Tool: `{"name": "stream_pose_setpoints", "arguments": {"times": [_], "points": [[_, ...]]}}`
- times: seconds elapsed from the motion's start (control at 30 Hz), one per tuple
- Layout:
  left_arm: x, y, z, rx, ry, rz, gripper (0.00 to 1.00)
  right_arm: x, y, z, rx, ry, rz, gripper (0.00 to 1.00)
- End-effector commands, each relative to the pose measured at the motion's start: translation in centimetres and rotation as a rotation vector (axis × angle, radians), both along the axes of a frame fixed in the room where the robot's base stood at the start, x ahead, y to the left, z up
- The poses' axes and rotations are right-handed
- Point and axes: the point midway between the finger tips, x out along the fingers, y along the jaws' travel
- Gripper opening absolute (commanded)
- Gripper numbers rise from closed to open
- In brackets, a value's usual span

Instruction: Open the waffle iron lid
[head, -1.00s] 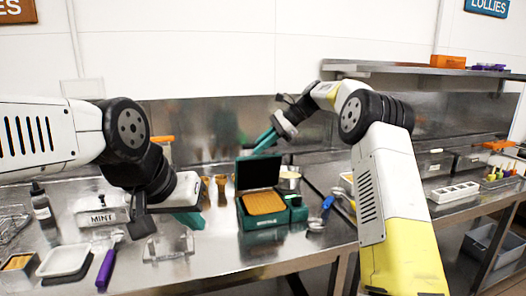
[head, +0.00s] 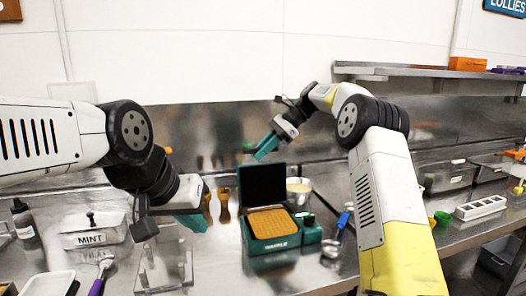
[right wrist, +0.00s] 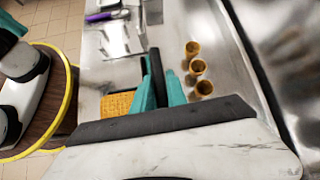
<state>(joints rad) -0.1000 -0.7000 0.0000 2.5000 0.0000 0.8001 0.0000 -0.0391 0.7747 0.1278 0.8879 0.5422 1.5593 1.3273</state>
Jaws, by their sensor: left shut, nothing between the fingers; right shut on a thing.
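The green waffle iron (head: 272,246) stands on the steel counter, with its golden waffle plate (head: 272,222) uncovered. Its dark lid (head: 262,184) stands up at the back, roughly upright.
Several brown cone-like pieces (head: 224,205) stand behind and left of the iron. A pot (head: 298,190) is behind it to the right, and a blue-handled scoop (head: 342,222) lies to its right. A clear stand (head: 164,268) and a MINT tub (head: 92,232) are at the left.

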Motion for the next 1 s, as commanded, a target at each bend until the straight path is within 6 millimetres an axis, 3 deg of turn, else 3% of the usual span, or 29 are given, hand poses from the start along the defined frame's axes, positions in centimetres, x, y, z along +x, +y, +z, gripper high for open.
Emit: {"name": "stream_pose_setpoints", "arguments": {"times": [0.27,0.3,0.4,0.73,1.0], "points": [[0.0,0.0,0.0,0.000,0.000,0.000,0.00,0.0,0.1,0.1,0.003,-0.003,0.000,0.00],[0.0,0.0,0.0,0.000,0.000,0.000,0.00,0.0,0.1,0.1,0.003,-0.003,0.000,0.20],[0.0,0.0,0.0,0.000,0.000,0.000,0.00,0.0,0.1,0.1,0.003,-0.003,0.000,0.36],[0.0,0.0,0.0,0.000,0.000,0.000,0.00,0.2,-0.4,0.4,0.002,-0.002,-0.001,0.36],[0.0,0.0,0.0,0.000,0.000,0.000,0.00,0.9,-3.3,3.4,0.003,-0.006,-0.002,0.36]]}}
